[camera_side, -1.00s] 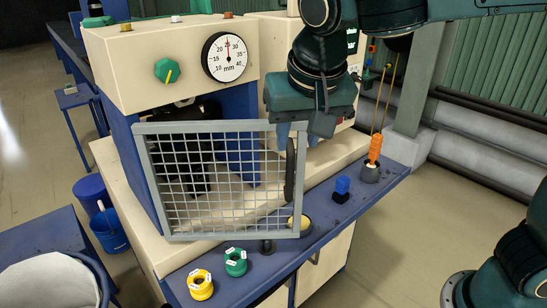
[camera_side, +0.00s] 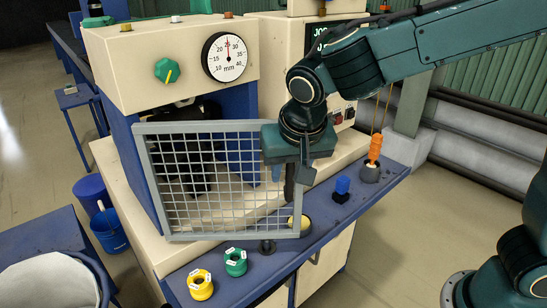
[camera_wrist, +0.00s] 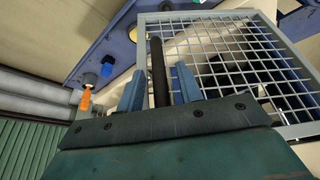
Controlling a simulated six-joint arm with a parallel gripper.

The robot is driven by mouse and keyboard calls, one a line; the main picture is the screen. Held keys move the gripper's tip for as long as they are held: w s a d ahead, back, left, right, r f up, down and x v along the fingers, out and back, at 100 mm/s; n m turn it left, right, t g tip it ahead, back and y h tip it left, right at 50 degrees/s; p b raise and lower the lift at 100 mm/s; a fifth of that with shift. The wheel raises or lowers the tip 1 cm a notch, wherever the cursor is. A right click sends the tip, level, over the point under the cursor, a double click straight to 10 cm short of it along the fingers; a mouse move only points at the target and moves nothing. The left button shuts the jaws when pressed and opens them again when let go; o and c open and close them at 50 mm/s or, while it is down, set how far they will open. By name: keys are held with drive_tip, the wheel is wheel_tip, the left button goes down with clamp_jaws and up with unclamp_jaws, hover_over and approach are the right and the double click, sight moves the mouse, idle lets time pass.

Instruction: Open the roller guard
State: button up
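The roller guard (camera_side: 222,237) is a grey frame with wire mesh, standing upright in front of the machine's opening. Its dark upright handle (camera_side: 290,186) is on the right side of the frame, partly hidden by my gripper in the side view. In the wrist view the guard (camera_wrist: 205,18) fills the upper right and the handle (camera_wrist: 157,65) runs between my fingers. My gripper (camera_wrist: 158,82) is open, with a finger on each side of the handle and visible gaps. I cannot tell whether either finger touches it.
A gauge (camera_side: 224,57) and green knob (camera_side: 166,71) are above.

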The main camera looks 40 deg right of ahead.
clamp_jaws()
drive_tip(key=shift+a, duration=0.1)
drive_tip(key=shift+s+a, duration=0.55)
drive_tip(key=shift+a, duration=0.05)
drive_tip(key=s+a+m, duration=0.3)
drive_tip(key=a, duration=0.4)
drive_tip(key=s+a+m+g+h, duration=0.1)
drive_tip(key=s+a+m, duration=0.2)
drive_tip(key=a, duration=0.5)
drive_tip(key=shift+s+a+g+h, duration=0.25)
drive_tip(key=shift+a+g+h, duration=0.05)
drive_tip(key=shift+r, duration=0.1)
